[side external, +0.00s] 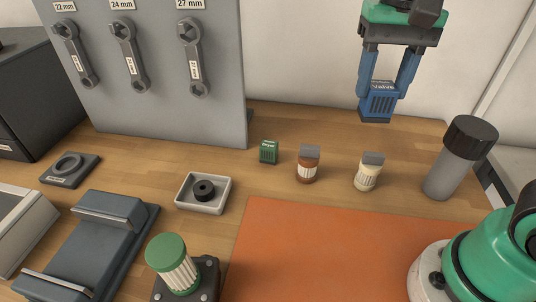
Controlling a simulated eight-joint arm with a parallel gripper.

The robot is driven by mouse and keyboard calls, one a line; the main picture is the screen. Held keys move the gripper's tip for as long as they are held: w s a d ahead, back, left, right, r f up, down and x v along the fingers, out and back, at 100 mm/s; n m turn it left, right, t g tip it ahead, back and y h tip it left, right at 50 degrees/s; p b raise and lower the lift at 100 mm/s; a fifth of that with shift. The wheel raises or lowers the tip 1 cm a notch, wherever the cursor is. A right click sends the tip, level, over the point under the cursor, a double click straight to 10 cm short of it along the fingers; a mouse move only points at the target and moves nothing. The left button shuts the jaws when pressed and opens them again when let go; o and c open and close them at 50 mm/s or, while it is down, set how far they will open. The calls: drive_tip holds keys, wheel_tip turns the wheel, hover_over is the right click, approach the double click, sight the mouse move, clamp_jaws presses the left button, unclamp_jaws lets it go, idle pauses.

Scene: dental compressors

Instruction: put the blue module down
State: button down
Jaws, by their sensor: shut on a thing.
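The blue module (377,104) is a small box with dark slots on its face and a grey labelled top. My gripper (382,90) is shut on the blue module, its two blue fingers on either side of it. It holds the module up in the air at the upper right, in front of the pale wall and above the back of the wooden table (335,130). The underside of the module is clear of the table.
A green module (269,151), a brown-bodied part (308,165), a cream-bodied part (369,172) and a grey cylinder with black cap (460,158) stand along the table's back. An orange mat (330,250) lies bare in front. A white tray (222,200) holds a black ring.

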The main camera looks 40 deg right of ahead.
drive_tip(key=w+a+f+m, duration=0.1)
drive_tip(key=w+a+m, duration=0.1)
drive_tip(key=w+a, duration=0.6)
drive_tip(key=shift+s+a+f, duration=0.25)
drive_tip(key=shift+a+f, duration=0.1)
drive_tip(key=shift+f, duration=2.95)
drive_tip(key=shift+s+a+f, duration=0.3)
drive_tip(key=shift+f, duration=2.95)
drive_tip(key=shift+s+a+f, duration=0.25)
drive_tip(key=shift+a+f, duration=0.1)
drive_tip(key=shift+f, duration=2.95)
drive_tip(key=shift+c, duration=1.7)
unclamp_jaws()
drive_tip(key=shift+f, duration=0.15)
